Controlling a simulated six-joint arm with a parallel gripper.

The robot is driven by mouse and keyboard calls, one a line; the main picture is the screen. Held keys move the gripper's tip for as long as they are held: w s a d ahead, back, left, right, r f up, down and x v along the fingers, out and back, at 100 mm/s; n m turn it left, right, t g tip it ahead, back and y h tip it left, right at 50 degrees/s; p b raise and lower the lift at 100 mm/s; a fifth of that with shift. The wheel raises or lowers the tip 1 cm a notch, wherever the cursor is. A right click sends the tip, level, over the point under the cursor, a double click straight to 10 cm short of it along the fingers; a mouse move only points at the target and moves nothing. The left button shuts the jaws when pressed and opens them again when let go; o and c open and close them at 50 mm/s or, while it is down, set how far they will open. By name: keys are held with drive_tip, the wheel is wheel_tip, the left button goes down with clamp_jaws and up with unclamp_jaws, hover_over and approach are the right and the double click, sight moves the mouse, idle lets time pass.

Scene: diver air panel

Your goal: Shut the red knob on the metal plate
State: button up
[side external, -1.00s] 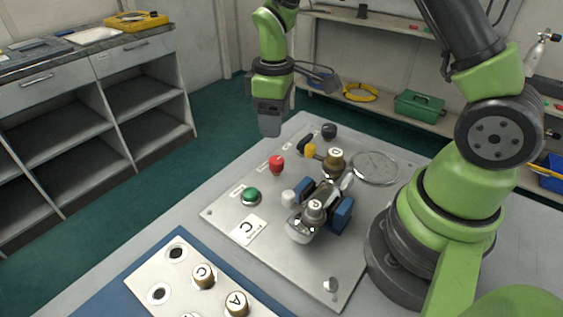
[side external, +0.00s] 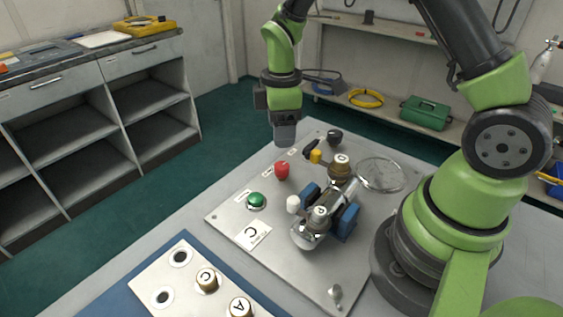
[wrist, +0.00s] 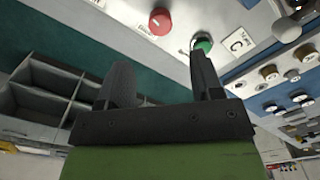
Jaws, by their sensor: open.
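The red knob (side external: 282,171) stands on the metal plate (side external: 312,262), beyond the green knob. In the wrist view, the red knob (wrist: 160,21) shows at the top with a small white mark on its face, beyond the fingertips and roughly between them. My gripper (side external: 285,143) hangs just above and behind the red knob in the side view, apart from it. In the wrist view, my gripper (wrist: 160,72) has its two fingers spread with nothing between them.
The green knob (side external: 256,201) is close by on the plate; it also shows near the right finger in the wrist view (wrist: 203,43). A yellow-handled valve (side external: 316,156), a white knob (side external: 293,204) and a clamped cylinder fitting (side external: 318,224) crowd the right. A second panel (side external: 150,278) lies in front.

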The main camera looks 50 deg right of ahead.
sight(281, 165)
wheel_tip(281, 165, down, 9)
idle(0.3)
drive_tip(key=c, duration=0.9)
